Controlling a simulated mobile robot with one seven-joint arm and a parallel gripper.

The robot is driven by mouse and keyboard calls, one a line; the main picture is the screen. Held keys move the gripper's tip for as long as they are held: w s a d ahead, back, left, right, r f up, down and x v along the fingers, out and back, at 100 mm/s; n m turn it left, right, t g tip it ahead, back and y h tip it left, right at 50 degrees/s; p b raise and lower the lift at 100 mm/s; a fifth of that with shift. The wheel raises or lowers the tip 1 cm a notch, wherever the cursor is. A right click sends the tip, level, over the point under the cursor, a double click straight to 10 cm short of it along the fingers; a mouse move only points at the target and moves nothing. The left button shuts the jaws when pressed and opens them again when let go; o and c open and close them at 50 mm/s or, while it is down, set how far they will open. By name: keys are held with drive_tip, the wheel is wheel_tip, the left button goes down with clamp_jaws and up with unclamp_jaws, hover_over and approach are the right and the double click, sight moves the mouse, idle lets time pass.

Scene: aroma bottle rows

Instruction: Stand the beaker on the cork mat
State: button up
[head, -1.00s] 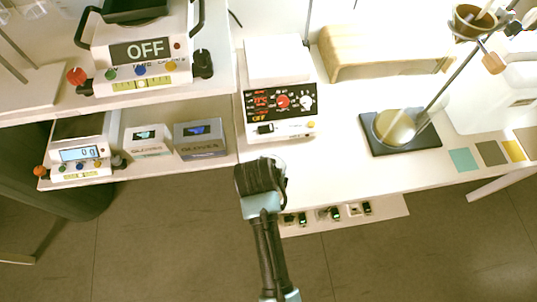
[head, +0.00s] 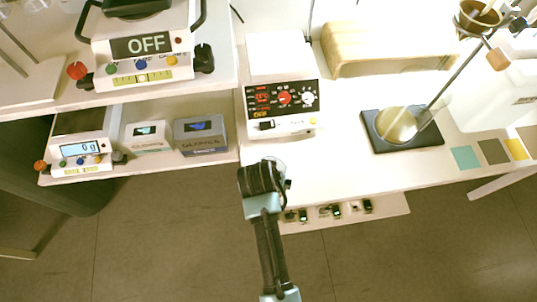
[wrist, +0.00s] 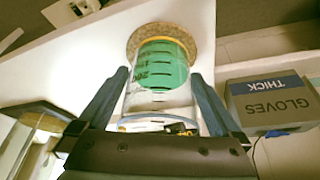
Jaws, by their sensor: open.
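The clear beaker (wrist: 158,98) with dark graduation marks and green contents shows in the middle of the wrist view. Its far end lies within the outline of the round, speckled brown cork mat (wrist: 135,42), and it looks to stand on it. My gripper (wrist: 160,76) is open, with one blue-grey finger on each side of the beaker. Whether either finger touches the glass I cannot tell. In the head view my gripper (head: 262,180) is at the front edge of the white bench, below the control box. It hides most or all of the beaker and mat there.
The control box (head: 283,108) stands behind my gripper. The grey gloves box (head: 201,135) is on the lower shelf to the left and shows right of my fingers in the wrist view (wrist: 272,104). A dark stand base (head: 430,137) is at the right; bench between is clear.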

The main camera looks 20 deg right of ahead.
drive_tip(key=p+v, duration=0.1)
drive_tip(key=v, duration=1.1)
drive_tip(key=shift+p, duration=0.3)
